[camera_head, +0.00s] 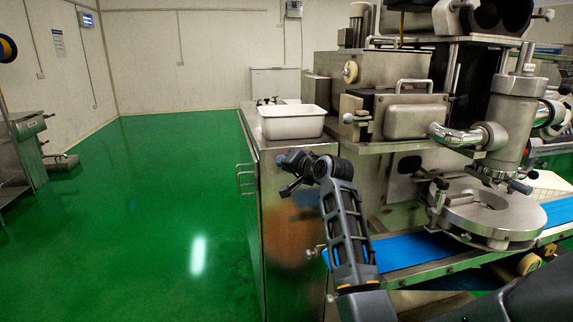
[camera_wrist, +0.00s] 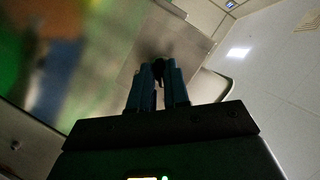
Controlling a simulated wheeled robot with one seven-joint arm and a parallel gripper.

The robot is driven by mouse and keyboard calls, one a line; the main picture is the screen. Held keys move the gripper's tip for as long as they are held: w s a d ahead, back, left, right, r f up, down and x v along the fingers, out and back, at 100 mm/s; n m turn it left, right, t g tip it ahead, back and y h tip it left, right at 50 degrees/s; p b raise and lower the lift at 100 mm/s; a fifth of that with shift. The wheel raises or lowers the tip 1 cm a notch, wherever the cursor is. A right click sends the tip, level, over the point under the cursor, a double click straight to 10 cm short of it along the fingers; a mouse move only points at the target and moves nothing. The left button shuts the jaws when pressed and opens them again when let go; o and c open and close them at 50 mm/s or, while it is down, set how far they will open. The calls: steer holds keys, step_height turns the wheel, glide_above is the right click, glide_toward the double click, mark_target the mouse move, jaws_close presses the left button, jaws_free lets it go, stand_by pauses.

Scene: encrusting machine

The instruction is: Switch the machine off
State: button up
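The machine is a large steel encrusting machine (camera_head: 405,110) on the right of the head view, with a steel cabinet body (camera_head: 280,230) at its left end. My gripper (camera_head: 290,172) is at the upper part of the cabinet's front panel, below the white tub. In the wrist view my two fingers (camera_wrist: 158,82) point at a plain metal panel (camera_wrist: 195,45), side by side with a narrow gap. A small dark thing (camera_wrist: 160,70) shows at the fingertips. It may be a switch knob, but it is too dark to tell. I cannot tell whether the fingers grip it.
A white tub (camera_head: 292,122) stands on top of the cabinet. A handle (camera_head: 246,178) sticks out from the cabinet's left side. A blue conveyor belt (camera_head: 415,250) and a round steel disc (camera_head: 488,213) lie to the right. The green floor (camera_head: 170,200) on the left is mostly clear.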

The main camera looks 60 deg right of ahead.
steer(key=o, duration=0.3)
steer(key=shift+r, duration=0.1)
steer(key=shift+o, duration=0.2)
steer(key=v, duration=0.7)
steer(key=shift+s+a+b, duration=0.15)
steer(key=shift+s+b, duration=0.25)
steer(key=shift+b, duration=0.05)
steer(key=s+a+f+n+y, duration=0.1)
steer(key=s+a+f+n, duration=0.2)
steer(key=a+f, duration=0.7)
steer(key=s+a+f+n+y, duration=0.1)
steer(key=s+a+f+n, duration=0.4)
steer(key=a, duration=0.9)
steer(key=s+a+r+n+t+y, duration=0.2)
steer(key=s+a+n+y, duration=0.4)
steer(key=s+a, duration=1.4)
steer(key=s+r+n, duration=0.1)
steer(key=n, duration=0.1)
steer(key=shift+a+n, duration=0.2)
steer(key=shift+n, duration=0.1)
